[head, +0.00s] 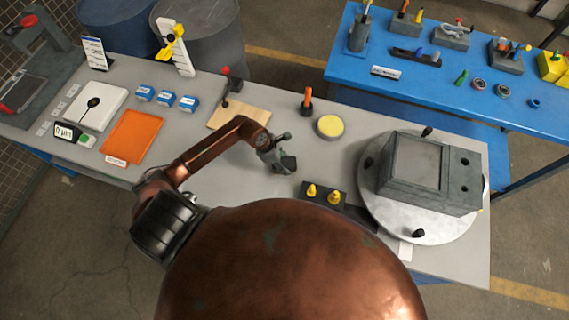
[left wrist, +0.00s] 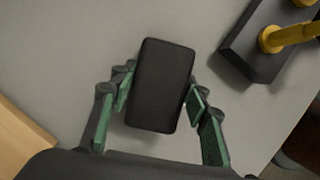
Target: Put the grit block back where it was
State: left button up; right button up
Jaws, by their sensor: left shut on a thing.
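The grit block (left wrist: 161,85) is a dark, rounded rectangular block. In the left wrist view it sits between the green-padded fingers of my left gripper (left wrist: 158,100), which is shut on it. In the head view my left gripper (head: 277,158) is over the middle of the grey table, with the grit block (head: 289,164) small and dark at its tips. I cannot tell whether the block touches the tabletop. My right gripper is not in view.
A dark holder with yellow-topped pieces (head: 311,193) stands close to the right of the gripper. A wooden board (head: 226,115), a yellow round pad (head: 330,127) and an orange mat (head: 131,137) lie on the table. A grey box (head: 430,172) sits on a round plate at right.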

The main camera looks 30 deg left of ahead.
pick_arm(q)
jog(key=shift+f, duration=0.55)
jog(key=shift+f, duration=0.1)
jog(key=o, duration=1)
